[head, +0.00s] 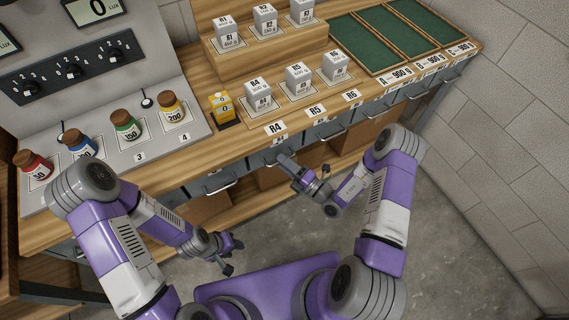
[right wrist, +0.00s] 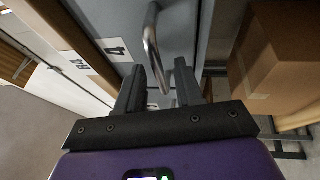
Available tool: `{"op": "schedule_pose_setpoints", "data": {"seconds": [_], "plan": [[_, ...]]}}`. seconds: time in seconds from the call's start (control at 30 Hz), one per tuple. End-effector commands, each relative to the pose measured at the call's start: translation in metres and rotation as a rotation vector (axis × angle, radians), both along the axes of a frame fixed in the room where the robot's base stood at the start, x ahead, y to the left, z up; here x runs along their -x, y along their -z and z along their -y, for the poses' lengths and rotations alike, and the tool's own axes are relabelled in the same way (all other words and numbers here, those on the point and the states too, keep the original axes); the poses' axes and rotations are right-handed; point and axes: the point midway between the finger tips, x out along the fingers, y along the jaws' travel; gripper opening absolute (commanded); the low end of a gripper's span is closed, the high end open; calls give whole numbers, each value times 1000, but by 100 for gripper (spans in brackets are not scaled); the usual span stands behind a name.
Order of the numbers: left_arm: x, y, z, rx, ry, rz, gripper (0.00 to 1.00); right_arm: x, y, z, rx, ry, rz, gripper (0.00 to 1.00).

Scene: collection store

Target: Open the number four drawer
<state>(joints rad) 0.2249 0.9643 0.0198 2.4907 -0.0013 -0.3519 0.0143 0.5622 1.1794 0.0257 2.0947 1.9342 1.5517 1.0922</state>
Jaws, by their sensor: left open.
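The number four drawer (right wrist: 178,25) has a grey front with a white label (right wrist: 115,50) marked 4, seen in the right wrist view. Its curved metal handle (right wrist: 152,45) reaches down between the fingers of my right gripper (right wrist: 160,85). The fingers stand apart, with a gap seen around the handle; contact cannot be told. In the head view my right gripper (head: 284,164) is at the bench's drawer row, hiding part of the front there. The drawer looks closed. My left gripper (head: 232,255) is open and empty, low in front of the bench.
The wooden bench top holds colored jars (head: 125,125), a yellow device (head: 221,107), grey weight blocks (head: 257,95) and green trays (head: 368,45). Another drawer handle (head: 219,184) lies left of my right gripper. A cardboard box (right wrist: 275,60) sits right of the drawer. The floor in front is open.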

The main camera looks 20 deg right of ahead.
Motion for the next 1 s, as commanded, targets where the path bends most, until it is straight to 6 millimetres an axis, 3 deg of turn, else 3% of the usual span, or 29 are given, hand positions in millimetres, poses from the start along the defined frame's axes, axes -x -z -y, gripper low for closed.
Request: {"op": "schedule_pose_setpoints", "data": {"seconds": [0.17, 0.4, 1.0], "plan": [[0, 0, 0, 0, 0, 0, 43, 0, 0, 0, 0, 0, 0, 35], [0, 0, 0, 0, 0, 0, 43, 0, 0, 0, 0, -1, 0, 0], [0, 0, 0, 0, 0, 0, 43, 0, 0, 0, 0, -1, 0, 0]]}}
